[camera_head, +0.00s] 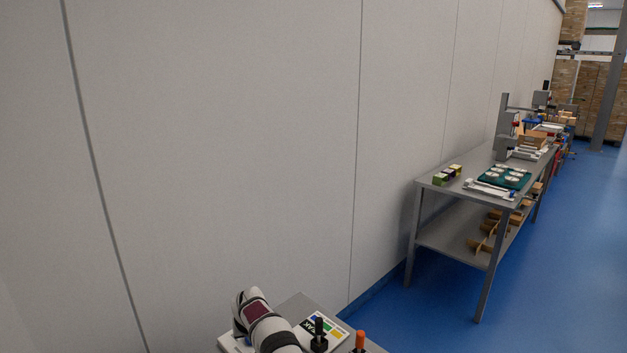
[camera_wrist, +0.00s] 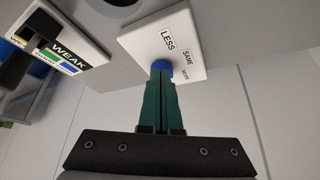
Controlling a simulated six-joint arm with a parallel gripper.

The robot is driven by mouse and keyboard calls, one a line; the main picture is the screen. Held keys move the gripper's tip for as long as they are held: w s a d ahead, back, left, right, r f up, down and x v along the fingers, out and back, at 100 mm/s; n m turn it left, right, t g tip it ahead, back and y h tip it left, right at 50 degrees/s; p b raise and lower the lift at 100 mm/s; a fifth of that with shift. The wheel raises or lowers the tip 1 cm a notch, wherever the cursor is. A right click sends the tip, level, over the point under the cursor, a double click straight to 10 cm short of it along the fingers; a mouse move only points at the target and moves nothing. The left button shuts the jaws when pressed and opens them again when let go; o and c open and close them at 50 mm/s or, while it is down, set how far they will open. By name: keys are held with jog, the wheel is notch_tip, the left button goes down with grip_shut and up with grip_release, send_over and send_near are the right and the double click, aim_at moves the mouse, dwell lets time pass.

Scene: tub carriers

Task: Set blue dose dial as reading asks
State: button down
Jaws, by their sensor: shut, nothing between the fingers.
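In the wrist view, the blue dose dial (camera_wrist: 161,65) sits at the near edge of a white plate (camera_wrist: 140,39) marked LESS, SAME and a smaller third word. Only a small part of the dial shows beyond my fingertips. My gripper (camera_wrist: 161,78) has its green fingers shut together, with nothing between them. The tips overlap the dial in this view; I cannot tell whether they touch it. The dial's pointer is hidden. A second plate (camera_wrist: 66,50) at the left reads WEAK, with green, blue and yellow patches; a dark part covers some of it.
In the head view, a coloured panel (camera_head: 327,322) lies on a grey bench at the bottom, with a black-knobbed post (camera_head: 319,330) and an orange-topped one (camera_head: 360,338) beside it. A wall stands behind. A farther metal table (camera_head: 440,192) stands at the right, with blue floor around it.

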jog(key=shift+f, duration=1.3)
jog(key=shift+w+a, duration=0.15)
jog(key=shift+w, duration=0.2)
jog(key=shift+s+a, duration=0.1)
jog(key=shift+a, duration=0.2)
jog(key=shift+s, duration=0.35)
notch_tip(320, 180, up, 6)
